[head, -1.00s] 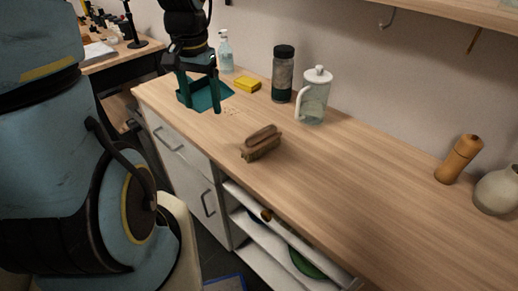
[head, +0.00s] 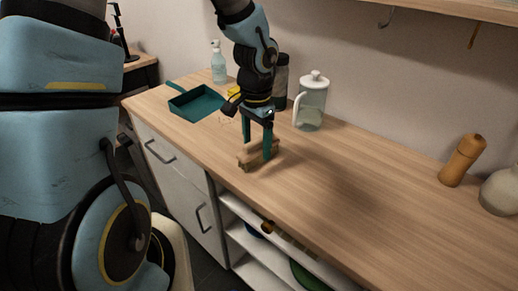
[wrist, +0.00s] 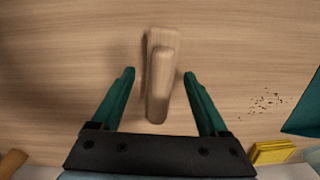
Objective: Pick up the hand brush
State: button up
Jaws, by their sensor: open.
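The hand brush (head: 248,158), wooden with a rounded handle on top, lies on the wooden counter near its front edge. In the head view my gripper partly hides it. My gripper (head: 257,146) points down over the brush with its two green fingers apart. In the wrist view the brush (wrist: 160,75) lies between and beyond the open fingertips of my gripper (wrist: 160,72), with a gap on each side. The fingers do not appear to touch it.
A green dustpan (head: 197,104) lies to the left, by some crumbs (wrist: 266,101) and a yellow sponge (wrist: 271,152). A wooden mill (head: 461,160) stands right; the counter between is clear.

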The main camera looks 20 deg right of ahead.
jog(key=shift+f, duration=1.25)
grip_shut()
